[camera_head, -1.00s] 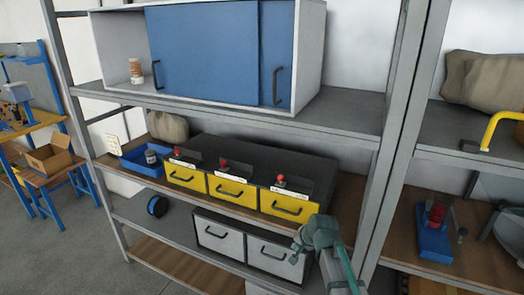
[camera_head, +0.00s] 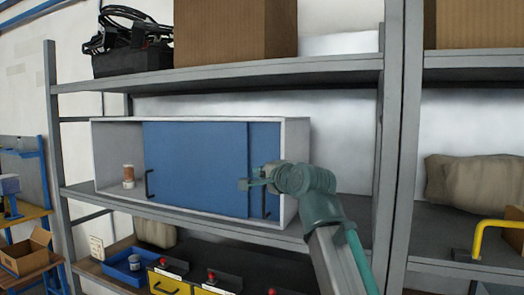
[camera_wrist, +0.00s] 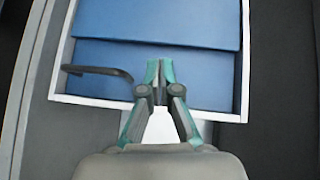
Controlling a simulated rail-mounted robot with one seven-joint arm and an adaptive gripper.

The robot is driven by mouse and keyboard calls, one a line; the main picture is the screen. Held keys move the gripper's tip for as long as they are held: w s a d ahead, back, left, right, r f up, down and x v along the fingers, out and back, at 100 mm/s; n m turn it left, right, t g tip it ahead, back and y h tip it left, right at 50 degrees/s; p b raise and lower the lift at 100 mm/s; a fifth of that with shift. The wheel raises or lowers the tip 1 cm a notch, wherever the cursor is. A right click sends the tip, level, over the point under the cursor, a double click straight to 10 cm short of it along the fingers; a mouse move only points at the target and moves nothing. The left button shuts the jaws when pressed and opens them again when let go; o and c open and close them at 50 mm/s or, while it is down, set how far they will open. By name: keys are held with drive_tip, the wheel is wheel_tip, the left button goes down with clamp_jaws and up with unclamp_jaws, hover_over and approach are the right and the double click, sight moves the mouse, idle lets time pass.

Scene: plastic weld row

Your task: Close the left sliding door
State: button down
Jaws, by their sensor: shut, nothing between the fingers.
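A white cabinet (camera_head: 200,120) on the shelf has two blue sliding doors. The left sliding door (camera_head: 195,165) sits in front, covering the middle, with a dark handle (camera_head: 149,184) at its left edge. The cabinet's left end is open. The right door (camera_head: 263,145) is behind it; its dark handle is partly hidden by my gripper in the head view and shows in the wrist view (camera_wrist: 97,70). My gripper (camera_head: 243,184) is shut and empty, in front of the doors near the left door's right edge. The wrist view shows the fingertips (camera_wrist: 160,68) over the right door, near the step between doors.
An orange-and-white bottle (camera_head: 128,176) stands inside the open left end. A shelf upright (camera_head: 398,140) is right of my arm. A cardboard box (camera_head: 235,30) is on the shelf above.

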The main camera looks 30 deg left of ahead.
drive_tip(key=w+d+r+m+t, duration=0.2)
drive_tip(key=d+r, duration=0.3)
drive_tip(key=p, duration=0.3)
approach(249, 147)
drive_tip(key=w, duration=0.4)
drive_tip(key=shift+r, duration=0.3)
drive_tip(key=a+p, duration=0.2)
drive_tip(key=a, duration=0.1)
drive_tip(key=shift+a, duration=0.1)
drive_tip(key=shift+a+f, duration=0.2)
drive_tip(key=shift+a, duration=0.3)
drive_tip(key=shift+w+a, duration=0.1)
